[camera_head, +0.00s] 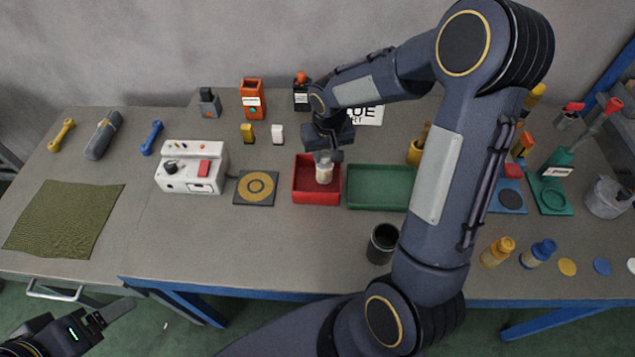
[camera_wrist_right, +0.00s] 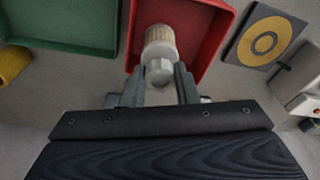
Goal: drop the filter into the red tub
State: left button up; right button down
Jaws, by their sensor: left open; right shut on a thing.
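The filter (camera_wrist_right: 161,45) is a small cream cylinder with a clear-grey end. My right gripper (camera_wrist_right: 155,80) is shut on its grey end. In the head view the filter (camera_head: 324,173) shows below my right gripper (camera_head: 326,155), over the red tub (camera_head: 316,199). The tub is an open rectangular box. I cannot tell whether the filter touches the tub floor. My left gripper (camera_head: 110,317) is open and empty at the lower left, off the table's front edge.
A green tray (camera_head: 380,200) stands right of the tub. A dark plate with a yellow ring (camera_head: 256,187) and a white box with a red button (camera_head: 192,166) are to the left. A black cup (camera_head: 382,244) stands in front.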

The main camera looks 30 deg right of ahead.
jog(key=c, duration=1)
grip_release()
jog(key=shift+c, duration=0.2)
jog(key=shift+r, duration=0.1)
jog(key=r, duration=0.5)
jog(key=s+r+b, duration=0.1)
jog(key=r, duration=0.1)
jog(key=shift+s+a+r, duration=0.1)
jog(key=shift+a+r, duration=0.05)
jog(key=shift+r, duration=0.15)
